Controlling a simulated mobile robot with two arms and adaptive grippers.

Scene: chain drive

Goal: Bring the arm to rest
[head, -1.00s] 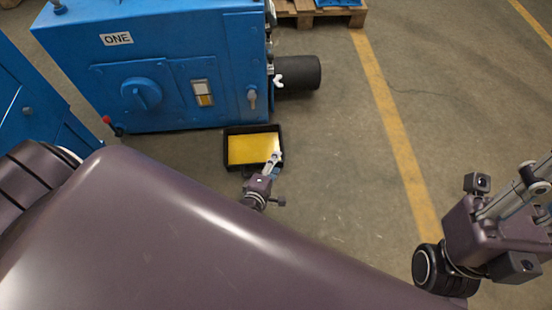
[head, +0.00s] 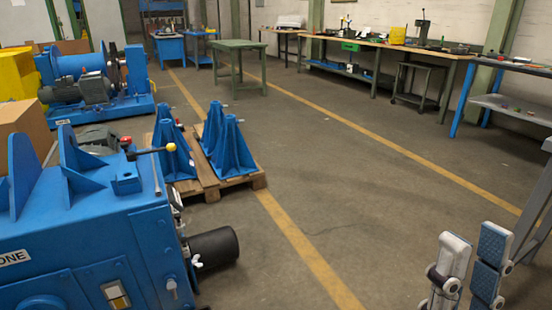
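My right gripper (head: 475,240) stands up into the bottom right corner of the head view. Its two fingers are apart, one showing a pale grey face and the other a blue pad, with nothing between them. It is over bare floor, clear of any object. The rest of my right arm is mostly cut off by the picture's edge. My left gripper and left arm are out of view.
The blue machine marked ONE (head: 85,240) stands at lower left, with a black cylinder (head: 213,247) sticking out. Behind it, blue brackets (head: 232,150) stand on a wooden pallet (head: 212,184). A green table (head: 240,45) and workbenches (head: 385,45) stand farther back. The middle floor is clear.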

